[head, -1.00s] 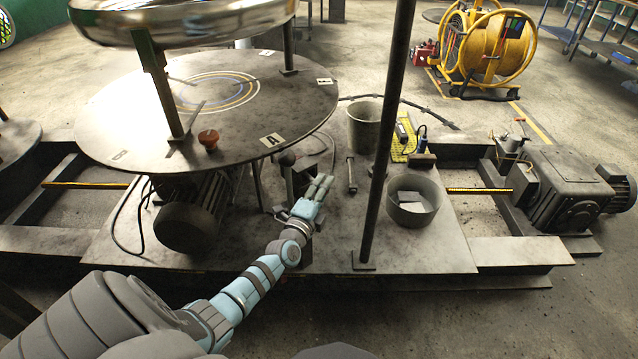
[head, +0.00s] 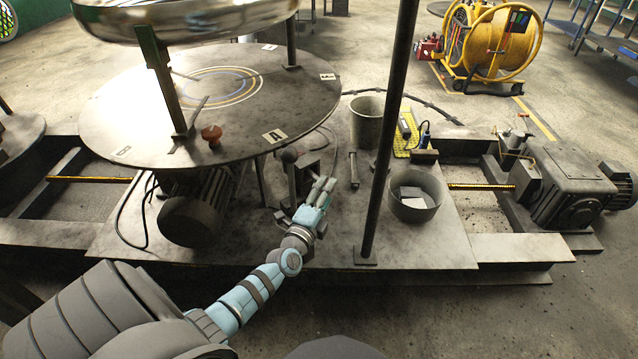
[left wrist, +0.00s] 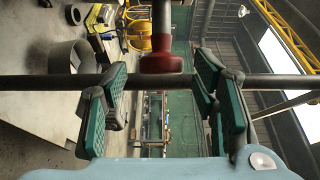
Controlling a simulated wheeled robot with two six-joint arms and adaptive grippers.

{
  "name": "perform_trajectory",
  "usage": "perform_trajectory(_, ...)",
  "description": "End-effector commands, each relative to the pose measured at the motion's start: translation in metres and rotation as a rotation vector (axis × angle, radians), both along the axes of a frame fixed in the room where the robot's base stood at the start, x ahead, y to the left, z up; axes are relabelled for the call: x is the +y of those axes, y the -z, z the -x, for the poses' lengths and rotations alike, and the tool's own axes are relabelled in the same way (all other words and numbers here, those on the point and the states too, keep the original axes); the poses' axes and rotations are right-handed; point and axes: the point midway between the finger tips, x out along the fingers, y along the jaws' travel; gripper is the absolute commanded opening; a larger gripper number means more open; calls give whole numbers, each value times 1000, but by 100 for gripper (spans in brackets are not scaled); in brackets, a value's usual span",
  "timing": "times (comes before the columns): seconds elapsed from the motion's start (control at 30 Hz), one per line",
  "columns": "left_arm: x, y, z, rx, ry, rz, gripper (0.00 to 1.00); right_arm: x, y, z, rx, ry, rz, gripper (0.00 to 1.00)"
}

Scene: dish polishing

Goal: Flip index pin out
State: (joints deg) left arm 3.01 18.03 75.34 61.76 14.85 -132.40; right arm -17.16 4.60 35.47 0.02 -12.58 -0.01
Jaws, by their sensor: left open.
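In the left wrist view a red knob (left wrist: 162,62) on a metal shaft shows between the open fingers, apart from both; I take it to be the index pin's handle. In the head view a dark round knob (head: 289,155) on a small post stands under the table's front edge; I cannot tell whether it is the same knob. My left gripper (head: 324,188) is open and empty, just right of and in front of that post, above the base plate. Its fingers also show in the left wrist view (left wrist: 163,100). My right gripper is out of view.
The round table (head: 120,105) overhangs the post, with a reddish-brown knob (head: 211,136) on it. A dark upright pole (head: 385,140) stands right of my gripper. A low round bin (head: 416,207) and a taller bucket (head: 367,122) stand on the base plate (head: 440,250).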

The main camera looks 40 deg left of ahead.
Motion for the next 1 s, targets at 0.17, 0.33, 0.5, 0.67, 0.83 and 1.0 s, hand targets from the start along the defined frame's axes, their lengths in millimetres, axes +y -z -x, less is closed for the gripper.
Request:
perform_trajectory(0.17,-14,1,49,3,3,1,54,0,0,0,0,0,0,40)
perform_trajectory(0.33,-23,1,84,2,2,0,54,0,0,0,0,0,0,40)
perform_trajectory(0.5,-26,0,94,2,2,0,54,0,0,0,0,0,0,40)
perform_trajectory(0.67,-26,0,93,2,2,1,54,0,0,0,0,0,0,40)
perform_trajectory(0.83,-26,0,93,1,1,0,54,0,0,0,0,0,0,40)
perform_trajectory(1.0,-26,0,93,-5,2,24,54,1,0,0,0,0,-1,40)
